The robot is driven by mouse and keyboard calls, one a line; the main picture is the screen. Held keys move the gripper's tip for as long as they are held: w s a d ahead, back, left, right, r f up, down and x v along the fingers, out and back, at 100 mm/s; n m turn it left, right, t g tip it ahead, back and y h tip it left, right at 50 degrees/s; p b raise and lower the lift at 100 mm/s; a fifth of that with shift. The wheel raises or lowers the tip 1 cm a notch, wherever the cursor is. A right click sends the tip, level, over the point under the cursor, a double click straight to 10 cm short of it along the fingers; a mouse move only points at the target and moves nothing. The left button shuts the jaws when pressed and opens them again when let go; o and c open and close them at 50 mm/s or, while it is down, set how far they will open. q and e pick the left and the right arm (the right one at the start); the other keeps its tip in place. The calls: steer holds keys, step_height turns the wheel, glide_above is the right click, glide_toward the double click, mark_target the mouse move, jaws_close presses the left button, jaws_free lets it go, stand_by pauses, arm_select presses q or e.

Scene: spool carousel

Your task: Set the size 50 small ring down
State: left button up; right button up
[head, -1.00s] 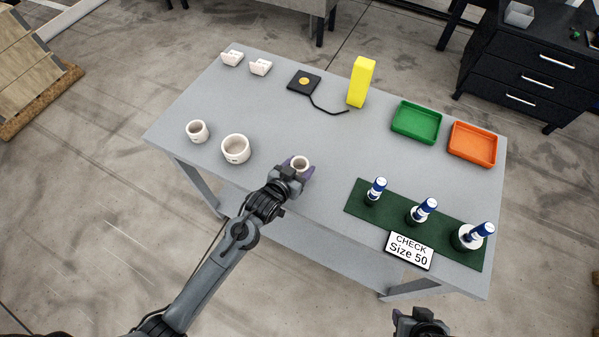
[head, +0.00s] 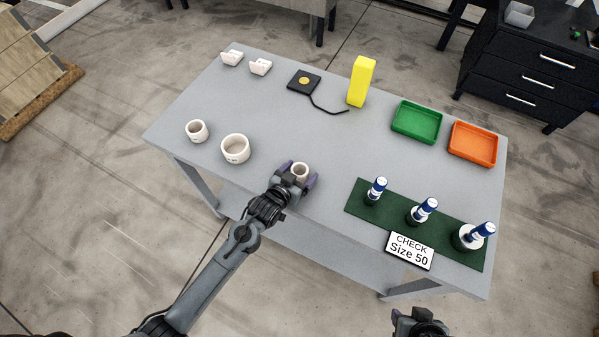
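The small white ring (head: 300,169) is at the table's front edge area, between the fingers of my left gripper (head: 298,177). The purple fingers stand apart on either side of it, with the gripper open; the ring seems to rest upright on the grey table (head: 330,140), though its base is hidden by the gripper. Two other white rings, a small one (head: 196,131) and a larger one (head: 235,149), stand to the left. A sign (head: 409,250) reads "CHECK Size 50". My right gripper (head: 420,320) is at the bottom edge, off the table, its fingers unclear.
A dark green mat (head: 358,205) on the right carries several blue-and-white gauges. A green tray (head: 416,122) and an orange tray (head: 473,144) lie behind it. A yellow block (head: 361,82), a black pad (head: 304,82) and two white holders (head: 260,67) are at the back. The table's middle is clear.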

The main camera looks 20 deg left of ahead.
arm_select(q)
steer(key=shift+r, duration=0.2)
steer(key=s+a+r+g, duration=0.1)
steer(key=s+a+g, duration=0.1)
steer(key=s, duration=0.7)
steer(key=s+a+r+g+y, duration=0.1)
steer(key=s+g, duration=0.3)
steer(key=s, duration=0.6)
steer(key=s+a+r+g+y+p, duration=0.1)
steer(key=s+a+r+g, duration=0.2)
steer(key=s, duration=0.7)
steer(key=shift+s+a+g, duration=0.2)
steer(key=shift+a+g, duration=0.1)
steer(key=shift+g, duration=0.1)
